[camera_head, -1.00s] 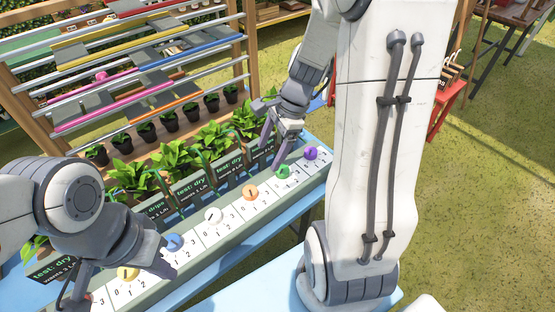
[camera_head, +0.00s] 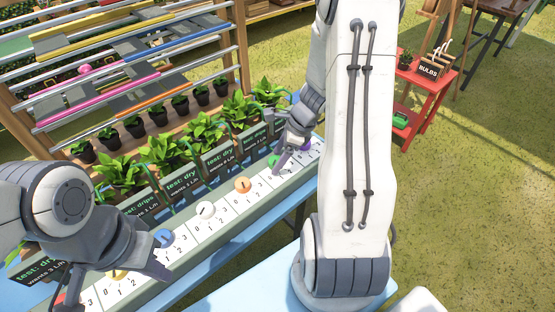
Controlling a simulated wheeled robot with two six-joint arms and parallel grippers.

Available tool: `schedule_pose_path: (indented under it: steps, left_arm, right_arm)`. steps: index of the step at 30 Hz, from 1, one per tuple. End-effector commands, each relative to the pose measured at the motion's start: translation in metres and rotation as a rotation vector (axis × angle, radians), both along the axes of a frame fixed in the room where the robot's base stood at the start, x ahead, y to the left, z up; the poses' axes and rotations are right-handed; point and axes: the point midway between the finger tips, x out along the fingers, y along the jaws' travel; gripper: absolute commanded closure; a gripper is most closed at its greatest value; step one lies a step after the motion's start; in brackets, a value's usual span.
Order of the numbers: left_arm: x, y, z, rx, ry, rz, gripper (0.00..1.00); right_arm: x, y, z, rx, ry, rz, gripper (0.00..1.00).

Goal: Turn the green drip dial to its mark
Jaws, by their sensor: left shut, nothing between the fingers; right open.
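The green dial (camera_head: 272,160) sits near the far right end of the row of dials on the long planter's white numbered panel. My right gripper (camera_head: 285,164) is open and low over it, with a finger close beside its right side. The finger partly covers the dial, so I cannot tell whether they touch or where its pointer and mark stand. My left gripper (camera_head: 158,271) is shut and empty, low by the near end of the panel, near the blue dial (camera_head: 164,238).
An orange dial (camera_head: 242,185), a white dial (camera_head: 205,209) and a yellow dial (camera_head: 117,274) share the panel. Leafy plants and black signs (camera_head: 182,181) line its back. A slatted rack stands behind. A red stand (camera_head: 432,90) is at the right.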

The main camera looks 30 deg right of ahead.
Motion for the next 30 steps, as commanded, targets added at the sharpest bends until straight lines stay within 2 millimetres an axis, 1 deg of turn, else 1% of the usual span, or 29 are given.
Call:
schedule_pose_path:
  steps: [3, 10, 11, 12, 14, 15, 17, 18, 24, 30]
  left_arm:
    - [0.0000, 0.0000, -0.0017, 0.000, 0.000, 0.000, 1.00]
    - [0.0000, 0.0000, -0.0014, 0.000, 0.000, 0.000, 1.00]
    - [0.0000, 0.0000, -0.0014, 0.000, 0.000, 0.000, 1.00]
    - [0.0000, 0.0000, -0.0014, 0.000, 0.000, 0.000, 1.00]
    - [0.0000, 0.0000, -0.0014, 0.000, 0.000, 0.000, 1.00]
    - [0.0001, 0.0000, -0.0014, 0.000, 0.000, 0.000, 1.00]
    - [0.0001, 0.0000, -0.0014, 0.000, 0.000, 0.000, 1.00]
    - [0.0000, 0.0000, -0.0014, 0.000, 0.000, 0.000, 1.00]
    - [0.0000, 0.0000, 0.0004, 0.000, 0.000, 0.000, 1.00]
    - [0.0000, 0.0000, 0.0076, 0.000, 0.000, 0.000, 1.00]
  right_arm:
    - [0.0010, 0.0017, -0.0052, -0.001, 0.000, 0.001, 0.18]
    - [0.0012, 0.0018, -0.0052, -0.001, 0.000, 0.000, 0.18]
    - [0.0012, 0.0018, -0.0052, -0.001, 0.000, 0.000, 0.22]
    - [0.0012, 0.0018, -0.0052, -0.001, 0.001, 0.000, 0.37]
    - [0.0011, 0.0017, -0.0051, -0.001, 0.001, 0.000, 0.60]
    - [0.0011, 0.0017, -0.0051, -0.001, 0.000, 0.001, 0.76]
    - [0.0012, 0.0016, -0.0050, -0.001, 0.000, 0.000, 0.99]
    - [0.0012, 0.0016, -0.0050, -0.001, 0.000, 0.000, 1.00]
    - [0.0012, 0.0013, -0.0043, -0.001, 0.000, 0.015, 1.00]
    - [0.0017, 0.0010, -0.0031, 0.000, 0.001, 0.090, 1.00]
